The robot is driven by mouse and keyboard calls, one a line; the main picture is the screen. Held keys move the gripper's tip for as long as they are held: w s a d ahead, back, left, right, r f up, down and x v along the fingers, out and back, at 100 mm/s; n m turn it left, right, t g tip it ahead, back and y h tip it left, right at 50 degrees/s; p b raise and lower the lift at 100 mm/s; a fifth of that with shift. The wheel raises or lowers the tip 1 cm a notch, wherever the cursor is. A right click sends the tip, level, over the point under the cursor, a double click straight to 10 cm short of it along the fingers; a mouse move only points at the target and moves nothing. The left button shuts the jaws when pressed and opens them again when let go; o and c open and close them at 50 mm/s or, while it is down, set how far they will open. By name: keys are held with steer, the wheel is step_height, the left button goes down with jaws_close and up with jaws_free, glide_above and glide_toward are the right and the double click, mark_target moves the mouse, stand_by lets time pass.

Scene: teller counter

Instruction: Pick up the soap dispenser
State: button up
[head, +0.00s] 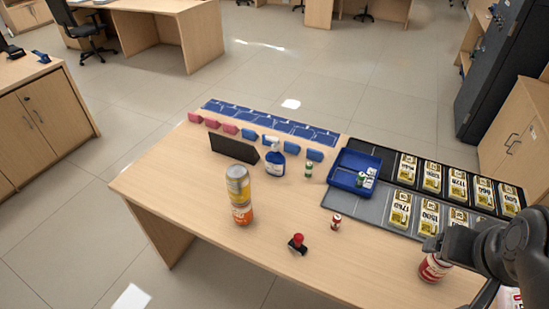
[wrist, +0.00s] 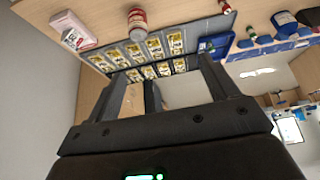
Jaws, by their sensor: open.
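The soap dispenser (head: 275,163) is a blue bottle with a white pump top and a pale label. It stands upright on the wooden counter (head: 180,190), in front of a dark panel and left of the blue tray. My gripper (head: 436,243) is at the right of the head view, over the counter's right part and well apart from the dispenser. Its fingers (wrist: 165,80) are open with nothing between them.
A stacked yellow and orange can (head: 240,195) stands left of the dispenser. A red stamp (head: 298,243), a small red can (head: 336,222) and a green can (head: 308,170) are nearby. Gold bars fill trays (head: 375,210) at right.

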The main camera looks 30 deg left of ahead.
steer(key=shift+c, duration=0.3)
steer(key=c, duration=0.5)
steer(key=shift+c, duration=0.2)
